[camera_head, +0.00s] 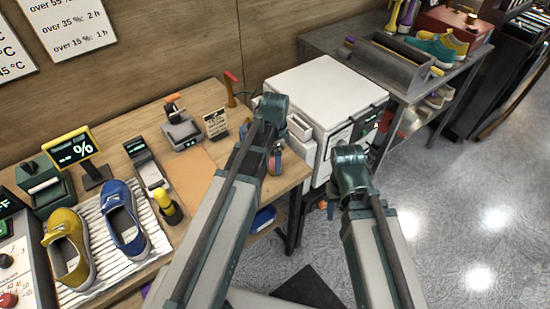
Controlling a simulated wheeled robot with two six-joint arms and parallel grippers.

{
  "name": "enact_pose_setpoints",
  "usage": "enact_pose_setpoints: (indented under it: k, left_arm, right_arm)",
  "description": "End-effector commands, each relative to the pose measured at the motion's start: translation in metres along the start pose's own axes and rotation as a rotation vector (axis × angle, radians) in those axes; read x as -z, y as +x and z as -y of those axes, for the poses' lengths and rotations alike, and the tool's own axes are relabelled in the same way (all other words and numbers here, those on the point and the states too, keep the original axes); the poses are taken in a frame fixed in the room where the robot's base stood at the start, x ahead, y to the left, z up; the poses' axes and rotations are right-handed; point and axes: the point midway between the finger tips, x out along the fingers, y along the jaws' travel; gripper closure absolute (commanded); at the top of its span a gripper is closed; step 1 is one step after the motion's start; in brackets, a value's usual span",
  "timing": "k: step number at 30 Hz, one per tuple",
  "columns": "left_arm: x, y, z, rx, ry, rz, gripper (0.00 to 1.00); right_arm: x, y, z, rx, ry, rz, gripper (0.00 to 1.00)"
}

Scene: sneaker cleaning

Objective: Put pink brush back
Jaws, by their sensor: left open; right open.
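I cannot make out the pink brush for certain. A small pink and blue thing (275,163) shows at the right end of the wooden bench (200,162), partly covered by my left arm. I cannot tell whether it is the brush. My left arm reaches over the bench, its teal joint in front of the white machine. My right arm reaches up right of the bench, its teal joint before the machine's lower right. The jaws of both grippers are hidden behind the arms.
A yellow shoe (68,247) and a blue shoe (123,217) lie on a ribbed white mat (158,245). The white machine (322,88) stands right of the bench. A metal table (325,41) holds a grey open tray (388,68). The floor at right is clear.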

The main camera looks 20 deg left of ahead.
Motion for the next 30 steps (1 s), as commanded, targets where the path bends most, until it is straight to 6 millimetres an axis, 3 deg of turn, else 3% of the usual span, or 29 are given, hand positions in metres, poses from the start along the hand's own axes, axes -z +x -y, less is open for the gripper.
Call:
enact_pose_setpoints:
  k: [1, 15, 25, 28, 30]
  left_arm:
    - [0.000, -0.015, 0.000, 0.000, 0.000, 0.000, 0.14]
    - [0.000, -0.085, 0.000, 0.000, 0.000, 0.000, 0.14]
    - [0.000, -0.096, -0.001, 0.000, -0.003, 0.001, 0.14]
    - [0.005, -0.095, -0.018, -0.001, -0.053, 0.008, 0.14]
    - [0.011, -0.095, -0.042, 0.001, -0.133, 0.020, 0.14]
  right_arm:
    - [-0.001, -0.015, -0.001, 0.000, 0.000, 0.000, 0.50]
    - [-0.005, -0.085, -0.008, 0.000, -0.001, 0.000, 0.50]
    - [-0.006, -0.095, -0.009, 0.000, -0.001, 0.000, 0.50]
    - [-0.006, -0.095, -0.009, 0.000, -0.001, 0.000, 0.50]
    - [-0.006, -0.095, -0.009, 0.000, -0.001, 0.000, 0.50]
